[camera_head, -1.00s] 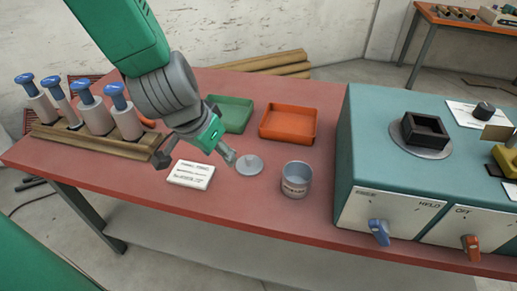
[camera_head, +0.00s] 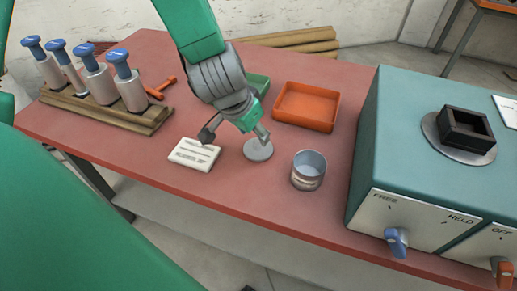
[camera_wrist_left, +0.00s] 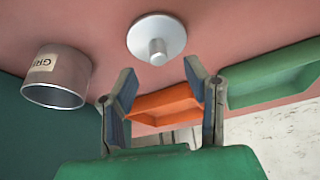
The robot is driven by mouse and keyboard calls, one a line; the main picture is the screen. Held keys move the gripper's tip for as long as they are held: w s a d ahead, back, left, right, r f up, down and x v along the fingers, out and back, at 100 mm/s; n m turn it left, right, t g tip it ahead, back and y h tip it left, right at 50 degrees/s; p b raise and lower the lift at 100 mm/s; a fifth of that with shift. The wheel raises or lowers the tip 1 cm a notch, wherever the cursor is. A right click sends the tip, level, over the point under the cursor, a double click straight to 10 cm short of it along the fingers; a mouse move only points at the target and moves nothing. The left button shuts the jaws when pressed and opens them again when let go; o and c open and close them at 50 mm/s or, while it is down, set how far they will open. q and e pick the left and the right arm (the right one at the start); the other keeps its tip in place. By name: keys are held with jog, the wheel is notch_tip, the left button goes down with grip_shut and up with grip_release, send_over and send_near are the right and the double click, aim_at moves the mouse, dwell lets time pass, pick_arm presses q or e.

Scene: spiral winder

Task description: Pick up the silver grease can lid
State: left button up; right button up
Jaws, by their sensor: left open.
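The silver grease can lid (camera_head: 258,151) lies flat on the red table, a round disc. In the left wrist view the lid (camera_wrist_left: 156,38) shows a knob in its middle, ahead of the fingertips. The open grease can (camera_head: 308,170) stands just right of the lid; it also shows in the left wrist view (camera_wrist_left: 58,78). My left gripper (camera_head: 236,137) is open and empty, above the table at the lid's upper left edge. One finger overlaps the lid's edge in the head view; I cannot tell whether it touches. My right gripper is not in view.
An orange tray (camera_head: 306,106) and a partly hidden green tray (camera_head: 258,86) lie behind the lid. A white label card (camera_head: 194,154) lies left of it. The teal machine (camera_head: 400,150) stands at right.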

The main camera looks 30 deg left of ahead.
aim_at(258, 141)
pick_arm(q)
jog(key=b+x, duration=0.1)
jog(key=x, duration=0.4)
jog(key=shift+b, duration=0.3)
jog(key=shift+s, duration=0.1)
grip_shut()
jog(key=shift+r, duration=0.15)
